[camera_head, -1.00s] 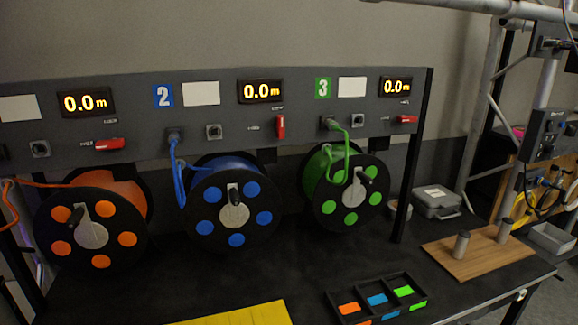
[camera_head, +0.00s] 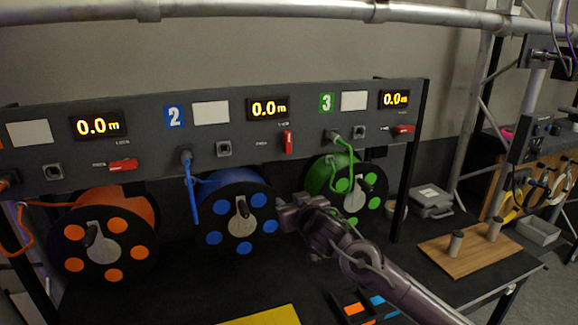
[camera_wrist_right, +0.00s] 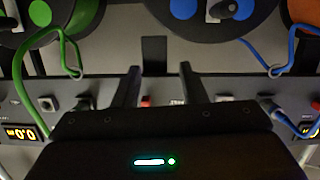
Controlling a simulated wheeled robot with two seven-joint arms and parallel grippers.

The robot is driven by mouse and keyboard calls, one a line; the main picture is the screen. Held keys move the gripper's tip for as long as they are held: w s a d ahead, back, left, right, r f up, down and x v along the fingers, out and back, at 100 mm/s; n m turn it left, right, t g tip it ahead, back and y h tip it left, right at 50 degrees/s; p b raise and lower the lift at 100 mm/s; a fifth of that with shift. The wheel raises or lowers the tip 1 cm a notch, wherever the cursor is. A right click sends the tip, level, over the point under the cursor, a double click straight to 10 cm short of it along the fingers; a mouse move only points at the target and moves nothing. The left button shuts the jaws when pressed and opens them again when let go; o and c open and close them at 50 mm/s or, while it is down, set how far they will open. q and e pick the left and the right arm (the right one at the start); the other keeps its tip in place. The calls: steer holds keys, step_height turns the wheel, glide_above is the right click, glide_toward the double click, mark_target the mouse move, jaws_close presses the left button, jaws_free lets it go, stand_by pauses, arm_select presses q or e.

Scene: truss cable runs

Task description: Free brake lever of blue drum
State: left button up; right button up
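The blue drum (camera_head: 238,228) stands in the middle of the row, below the panel section marked 2. Its red brake lever (camera_head: 288,142) stands upright on the panel, under a label I read as LOCK, with another label to its left. My right gripper (camera_head: 290,214) is in front of the blue drum's right edge, below the lever and apart from it. In the right wrist view, upside down, its two fingers (camera_wrist_right: 162,82) are spread and empty. A small red part of the lever (camera_wrist_right: 147,101) shows between them, near the left finger. My left gripper is not in view.
The orange drum (camera_head: 103,240) stands to the left and the green drum (camera_head: 347,187) to the right, partly behind my arm. Their red levers (camera_head: 123,165) (camera_head: 403,129) lie horizontal. A blue cable (camera_head: 192,195) and a green cable (camera_head: 345,160) hang from the panel.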

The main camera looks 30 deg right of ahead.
steer(key=t, duration=0.2)
glide_toward(289, 145)
steer(key=x, duration=0.2)
steer(key=shift+m+h, duration=0.3)
steer(key=shift+m, duration=0.1)
steer(key=p+x, duration=0.3)
steer(key=x, duration=0.3)
steer(key=shift+w+r, duration=0.1)
steer(key=shift+w, duration=0.1)
steer(key=shift+w+p, duration=0.3)
steer(key=shift+w, duration=0.25)
steer(key=shift+f, duration=0.2)
jaws_close()
